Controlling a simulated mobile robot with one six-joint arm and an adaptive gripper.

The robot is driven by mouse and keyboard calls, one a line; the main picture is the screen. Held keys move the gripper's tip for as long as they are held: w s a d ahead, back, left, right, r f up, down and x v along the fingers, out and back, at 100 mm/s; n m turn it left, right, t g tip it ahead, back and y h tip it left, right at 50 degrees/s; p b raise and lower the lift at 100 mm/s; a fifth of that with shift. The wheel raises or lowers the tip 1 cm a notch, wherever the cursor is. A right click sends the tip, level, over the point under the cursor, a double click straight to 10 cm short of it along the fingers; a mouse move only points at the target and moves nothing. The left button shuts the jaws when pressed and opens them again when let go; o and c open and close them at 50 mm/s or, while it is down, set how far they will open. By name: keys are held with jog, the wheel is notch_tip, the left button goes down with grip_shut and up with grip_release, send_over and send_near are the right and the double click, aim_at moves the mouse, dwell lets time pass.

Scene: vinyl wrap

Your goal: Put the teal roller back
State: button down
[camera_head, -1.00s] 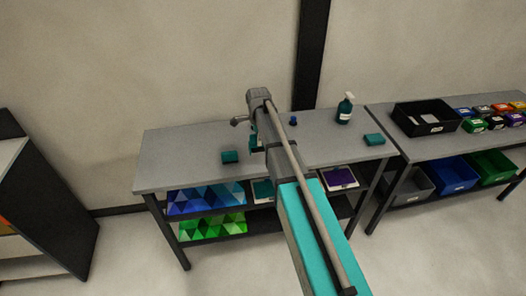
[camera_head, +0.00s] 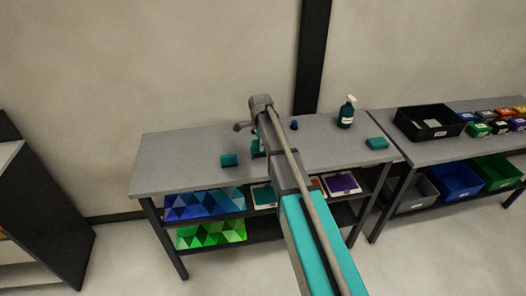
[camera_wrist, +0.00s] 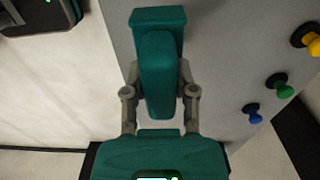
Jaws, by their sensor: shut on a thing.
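My gripper (camera_wrist: 160,98) is shut on a long, rounded teal piece, taken as the teal roller (camera_wrist: 158,72), in the wrist view. A wider teal block (camera_wrist: 158,18) shows at its far end; I cannot tell whether the two are joined. The grey tabletop (camera_wrist: 225,50) lies beyond them. In the head view my arm crosses the workbench (camera_head: 180,165), and my gripper (camera_head: 257,147) is over it, mostly hidden by the arm; a little teal shows there.
A teal block (camera_head: 229,160), a small blue item (camera_head: 294,125), a pump bottle (camera_head: 346,113) and a teal pad (camera_head: 377,143) stand on the bench. The wrist view shows yellow (camera_wrist: 312,42), green (camera_wrist: 284,90) and blue (camera_wrist: 254,116) knobs. A black bin (camera_head: 420,125) stands right.

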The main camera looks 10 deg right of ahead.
aim_at(261, 153)
jog(key=shift+w+d+f+b, duration=0.15)
jog(key=shift+w+f+b, duration=0.2)
jog(key=shift+f+b, duration=0.5)
jog(key=shift+f, duration=0.1)
jog(key=shift+f+b, duration=1.05)
jog(key=shift+b, duration=0.05)
jog(key=shift+f, duration=0.15)
jog(key=shift+s+f+b, duration=0.25)
jog(key=shift+b, duration=0.4)
jog(key=c, duration=0.7)
grip_release()
jog(key=o, duration=0.3)
jog(key=shift+w+f, duration=0.3)
